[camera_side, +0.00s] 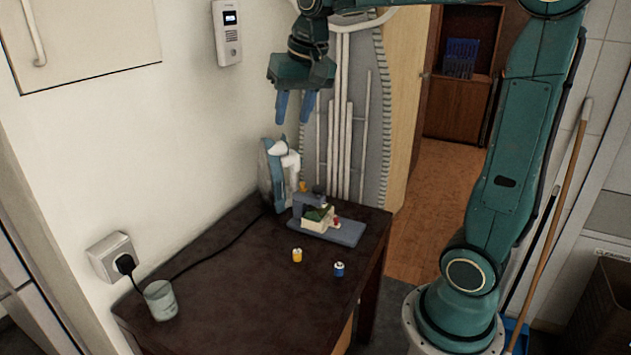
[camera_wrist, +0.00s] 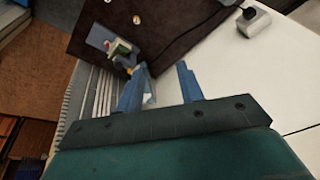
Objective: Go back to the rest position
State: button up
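My gripper (camera_side: 295,106) hangs high above the far end of the dark table (camera_side: 225,285), well clear of everything on it. Its two blue fingers point down and stand apart, with nothing between them. In the wrist view my gripper (camera_wrist: 160,88) also shows its fingers spread and empty, with the table (camera_wrist: 165,25) beyond them.
A black cord runs to the wall socket (camera_side: 112,257). White poles (camera_side: 343,130) stand behind the gripper.

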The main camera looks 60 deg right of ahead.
jog(key=s+a+f+n+t, duration=0.1)
jog(key=s+a+f+n, duration=0.2)
jog(key=s, duration=0.6)
jog(key=s+a+f+n+t, duration=0.1)
jog(key=s+a+f+n, duration=0.2)
jog(key=s+a, duration=0.3)
jog(key=s+n, duration=0.1)
jog(key=s, duration=0.2)
jog(key=shift+f+y, duration=0.3)
jog(key=shift+y, duration=0.1)
jog(key=shift+a, duration=0.1)
dwell(0.4)
